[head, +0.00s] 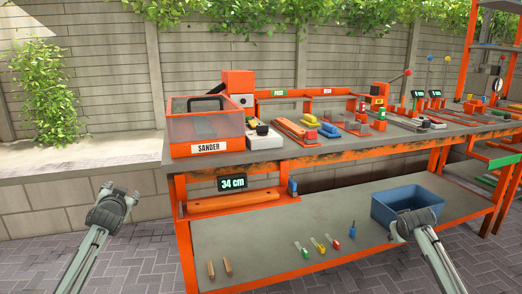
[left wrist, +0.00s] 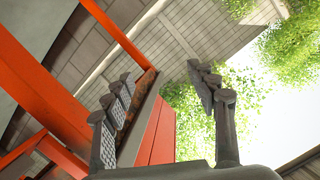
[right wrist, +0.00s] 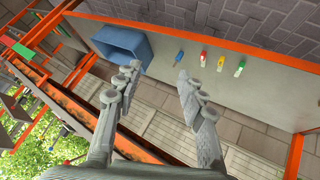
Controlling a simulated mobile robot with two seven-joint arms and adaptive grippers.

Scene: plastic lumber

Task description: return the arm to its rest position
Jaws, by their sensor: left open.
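My left gripper (head: 119,194) is at the left in the head view, in front of the low wall and left of the workbench. In the left wrist view its fingers (left wrist: 163,78) stand apart with nothing between them. My right gripper (head: 412,218) is at the lower right in the head view, in front of the bench's lower shelf and overlapping the blue bin. In the right wrist view its fingers (right wrist: 156,76) are spread and empty. Neither gripper holds anything.
The orange workbench (head: 350,150) carries a sander box (head: 205,125) and several tools. Its lower shelf (head: 290,265) holds a blue bin (head: 385,207), several small coloured-handled tools and two brown sticks. A 34 cm display (head: 232,183) stands by an orange beam (head: 232,201). Paving at left is free.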

